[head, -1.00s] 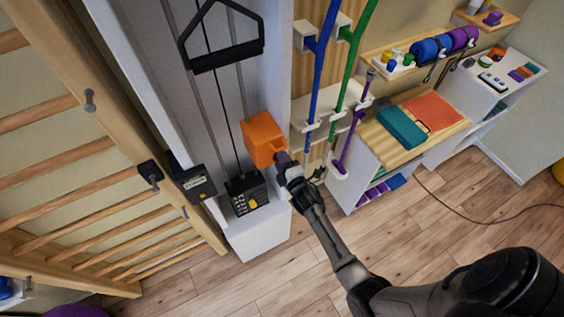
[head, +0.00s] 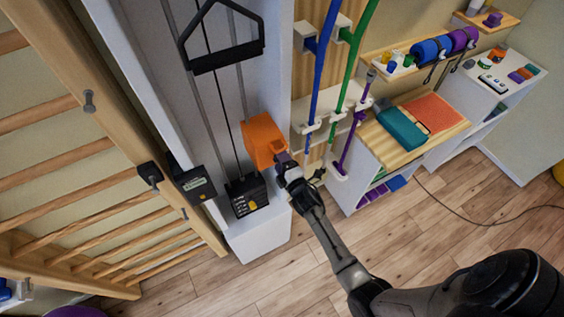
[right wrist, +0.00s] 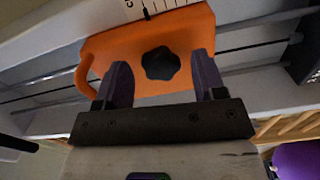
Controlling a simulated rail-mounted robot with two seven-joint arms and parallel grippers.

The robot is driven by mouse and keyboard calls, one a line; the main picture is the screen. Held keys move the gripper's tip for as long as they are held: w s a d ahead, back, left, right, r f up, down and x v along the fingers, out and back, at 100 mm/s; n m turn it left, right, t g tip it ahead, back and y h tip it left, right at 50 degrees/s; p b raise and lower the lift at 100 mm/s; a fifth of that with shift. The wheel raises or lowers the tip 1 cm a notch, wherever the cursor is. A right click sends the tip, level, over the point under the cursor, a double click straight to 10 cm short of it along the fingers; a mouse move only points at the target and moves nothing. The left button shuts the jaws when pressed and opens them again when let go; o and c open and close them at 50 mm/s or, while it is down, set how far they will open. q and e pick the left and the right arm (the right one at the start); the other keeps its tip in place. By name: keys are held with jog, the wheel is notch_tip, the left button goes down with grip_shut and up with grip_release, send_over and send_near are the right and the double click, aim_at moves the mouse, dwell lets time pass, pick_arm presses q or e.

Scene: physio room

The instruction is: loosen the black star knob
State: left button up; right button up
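The black star knob (right wrist: 160,63) sits on the face of an orange block (right wrist: 116,44) in the right wrist view. In the head view the orange block (head: 262,136) is on the white column, and the knob is hidden there. My right gripper (right wrist: 160,78) is open, with one purple finger on each side of the knob in the picture. In the head view my right gripper (head: 284,163) is close to the block. My left gripper is not in view.
A black handle (head: 225,62) hangs on cords above the block. A black weight stack (head: 246,194) is below it. Blue, green and purple bands (head: 345,75) hang close to the right. Wooden wall bars (head: 75,158) stand at the left.

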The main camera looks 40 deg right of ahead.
jog(key=shift+s, duration=0.1)
jog(key=b+v, duration=0.1)
jog(key=v, duration=1.2)
jog(key=shift+s+b, duration=0.3)
jog(key=shift+b, duration=0.1)
jog(key=shift+a, duration=0.1)
